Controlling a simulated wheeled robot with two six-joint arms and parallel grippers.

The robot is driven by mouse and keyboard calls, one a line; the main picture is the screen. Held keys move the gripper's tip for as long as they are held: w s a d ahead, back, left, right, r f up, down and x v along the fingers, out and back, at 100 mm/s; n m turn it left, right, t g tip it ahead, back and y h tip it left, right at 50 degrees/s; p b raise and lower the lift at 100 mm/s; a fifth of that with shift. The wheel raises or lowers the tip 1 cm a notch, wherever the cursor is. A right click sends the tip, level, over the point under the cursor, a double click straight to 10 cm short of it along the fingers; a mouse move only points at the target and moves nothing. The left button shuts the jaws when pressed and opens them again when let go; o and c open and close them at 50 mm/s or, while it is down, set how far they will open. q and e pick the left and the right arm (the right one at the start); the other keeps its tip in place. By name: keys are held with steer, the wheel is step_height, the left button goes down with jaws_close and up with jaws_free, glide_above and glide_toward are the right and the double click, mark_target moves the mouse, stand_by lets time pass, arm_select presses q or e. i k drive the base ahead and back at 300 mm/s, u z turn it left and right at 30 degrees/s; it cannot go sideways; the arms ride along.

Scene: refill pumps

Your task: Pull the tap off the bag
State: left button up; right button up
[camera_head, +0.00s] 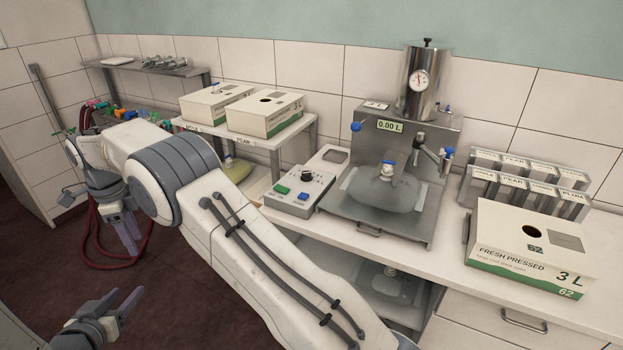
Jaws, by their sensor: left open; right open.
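A clear, greyish bag (368,192) lies in the tray of the metal filling machine. A fitting with a blue top (388,167) stands upright on the bag; whether it is the tap is too small to tell. My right arm crosses the view from the lower right, and my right gripper (131,241) hangs open and empty at the left, over the floor. My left gripper (127,302) is open and empty at the lower left. Both grippers are far from the bag.
The filling machine (450,130) has a gauge cylinder and side tap. A control box (300,193) stands left of it, and a large carton (500,240) stands right. Another clear bag (388,288) lies on the shelf below. Cartons (268,122) sit on a raised shelf. Red hoses hang left.

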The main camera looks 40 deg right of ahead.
mark_target(409, 193)
steer(key=z, duration=1.55)
steer(key=i, duration=1)
